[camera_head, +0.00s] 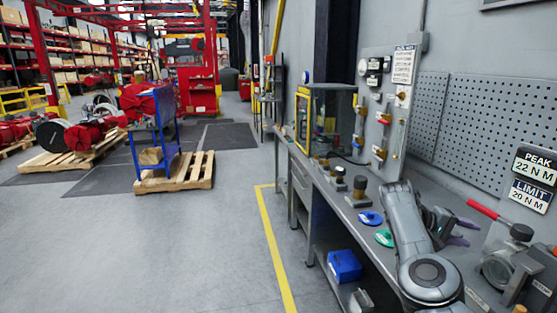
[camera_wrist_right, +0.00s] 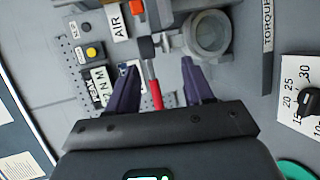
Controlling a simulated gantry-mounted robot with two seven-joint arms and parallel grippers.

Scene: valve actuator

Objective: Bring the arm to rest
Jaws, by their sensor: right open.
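A red lever handle (camera_head: 483,209) on a grey valve fixture (camera_head: 500,268) is just past the fingertips. In the right wrist view the red handle (camera_wrist_right: 155,95) shows in the gap between the fingers, but in the head view it looks apart from them. My right arm reaches over the bench's near part. My left gripper is not in view.
A blue disc (camera_head: 370,218) and a green disc (camera_head: 384,238) lie on the bench left of my arm. Dark knobs (camera_head: 359,188) stand further back. A PEAK/LIMIT sign (camera_head: 534,180) is at right. A blue bin (camera_head: 344,265) sits below.

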